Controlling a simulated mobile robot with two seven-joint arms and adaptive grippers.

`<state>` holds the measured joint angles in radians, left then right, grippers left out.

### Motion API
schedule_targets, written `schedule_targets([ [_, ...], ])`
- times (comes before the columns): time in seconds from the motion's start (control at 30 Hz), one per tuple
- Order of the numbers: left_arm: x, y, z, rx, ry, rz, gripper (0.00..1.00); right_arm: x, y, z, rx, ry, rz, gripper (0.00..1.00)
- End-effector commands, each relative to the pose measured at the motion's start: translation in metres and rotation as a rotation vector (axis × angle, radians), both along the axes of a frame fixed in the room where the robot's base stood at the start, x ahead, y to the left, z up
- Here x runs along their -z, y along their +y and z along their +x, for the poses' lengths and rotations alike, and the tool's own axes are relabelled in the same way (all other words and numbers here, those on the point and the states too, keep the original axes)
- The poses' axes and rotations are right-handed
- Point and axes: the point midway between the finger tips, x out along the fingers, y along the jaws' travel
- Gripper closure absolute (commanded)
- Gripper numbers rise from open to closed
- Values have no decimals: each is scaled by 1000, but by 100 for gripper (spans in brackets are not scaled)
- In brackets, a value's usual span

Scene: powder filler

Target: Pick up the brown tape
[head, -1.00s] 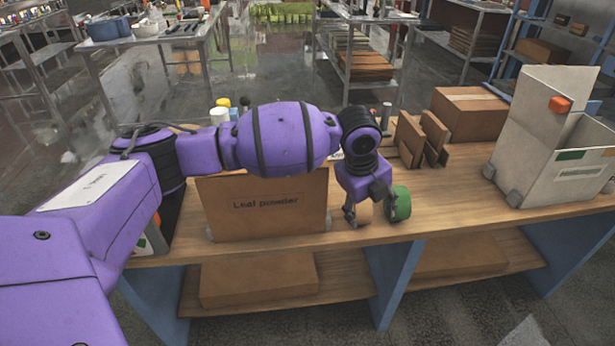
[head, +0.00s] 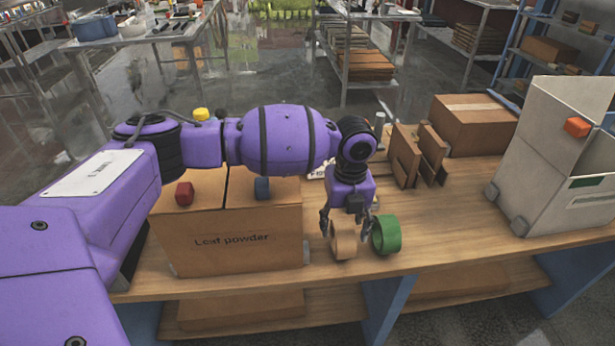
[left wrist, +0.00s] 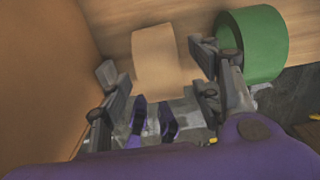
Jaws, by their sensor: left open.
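The brown tape (head: 343,240) is a tan roll standing on the wooden table near its front edge, just right of the box marked "Leaf powder". My left gripper (head: 346,222) is open right at the brown tape, pointing down, with a finger on either side of its near part. In the left wrist view the brown tape (left wrist: 158,58) shows between the open fingers (left wrist: 158,72). The green tape (head: 386,235) stands close on the right; in the left wrist view it (left wrist: 258,42) is beside the right finger. My right gripper is not in view.
The Leaf powder box (head: 232,240) stands left of the gripper, with red (head: 184,194) and blue (head: 262,188) pieces on top. Brown cardboard pieces (head: 418,155), a closed carton (head: 474,124) and a large pale box (head: 550,165) stand to the right. The table (head: 440,225) is clear between.

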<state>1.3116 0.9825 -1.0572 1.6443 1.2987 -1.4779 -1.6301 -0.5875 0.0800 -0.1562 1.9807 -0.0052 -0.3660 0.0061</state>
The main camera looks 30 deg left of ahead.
Motion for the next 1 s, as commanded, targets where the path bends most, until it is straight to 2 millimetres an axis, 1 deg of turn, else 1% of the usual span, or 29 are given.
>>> schedule_targets([
  [0.1, 18, 0, -2, -1, 1, 0, 42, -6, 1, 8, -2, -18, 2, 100],
  [0.2, 26, -1, -1, -1, 1, -1, 42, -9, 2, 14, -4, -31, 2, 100],
  [0.3, 29, -1, -1, -1, 0, 0, 42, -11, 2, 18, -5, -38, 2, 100],
  [0.47, 28, 0, -1, -1, -1, 0, 42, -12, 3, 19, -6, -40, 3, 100],
  [0.87, 27, -1, -1, -1, -3, -1, 95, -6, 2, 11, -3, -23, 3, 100],
  [1.0, 26, -1, 0, -1, -4, 0, 95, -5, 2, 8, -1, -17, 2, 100],
])
